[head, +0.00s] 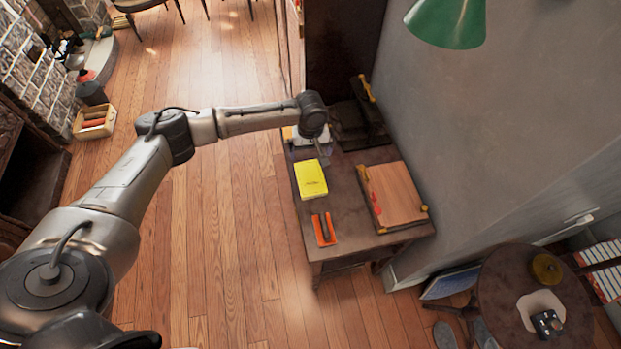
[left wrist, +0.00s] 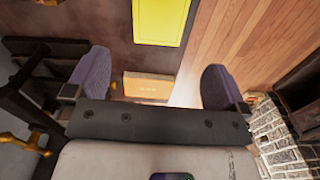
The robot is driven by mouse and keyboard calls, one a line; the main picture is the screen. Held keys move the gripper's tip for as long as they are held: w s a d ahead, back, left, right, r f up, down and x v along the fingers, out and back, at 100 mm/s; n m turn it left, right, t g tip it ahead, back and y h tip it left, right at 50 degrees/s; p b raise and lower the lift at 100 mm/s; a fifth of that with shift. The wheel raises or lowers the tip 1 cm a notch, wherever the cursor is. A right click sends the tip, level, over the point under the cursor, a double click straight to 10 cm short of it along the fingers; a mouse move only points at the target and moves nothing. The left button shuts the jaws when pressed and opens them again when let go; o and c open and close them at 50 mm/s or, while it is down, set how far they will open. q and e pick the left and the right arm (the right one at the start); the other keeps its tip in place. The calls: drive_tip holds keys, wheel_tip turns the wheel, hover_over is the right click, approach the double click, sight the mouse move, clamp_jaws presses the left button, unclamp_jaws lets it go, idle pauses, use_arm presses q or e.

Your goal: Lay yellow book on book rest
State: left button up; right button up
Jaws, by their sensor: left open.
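The yellow book (head: 311,180) lies flat on the dark table, near its left edge. It also shows at the top of the left wrist view (left wrist: 160,18). A slanted wooden board with brass-coloured corner pieces, which looks like the book rest (head: 398,192), stands to the right of the book and is empty of any book. My left gripper (head: 323,152) is above the table just beyond the book, partly hidden by its own wrist. In the left wrist view its two fingers (left wrist: 155,82) are wide apart, with the book beyond them and not between them.
An orange pad with a dark object (head: 324,229) lies at the table's near end. A dark stand (head: 362,120) is at the far end, close to my wrist. A small tan block (left wrist: 147,86) shows between the fingers. A grey wall (head: 500,130) borders the right side.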

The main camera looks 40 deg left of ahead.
use_arm(q)
drive_tip(key=f, duration=0.1)
drive_tip(key=b, duration=0.2)
hover_over(310, 176)
drive_tip(key=shift+n, duration=0.4)
wheel_tip(310, 176, down, 8)
drive_tip(key=shift+w+r, duration=0.1)
drive_tip(key=shift+r, duration=0.05)
wheel_tip(310, 176, down, 4)
drive_tip(key=shift+b, duration=0.75)
drive_tip(key=shift+f, duration=0.55)
drive_tip(key=c, duration=0.7)
drive_tip(key=shift+r, duration=0.15)
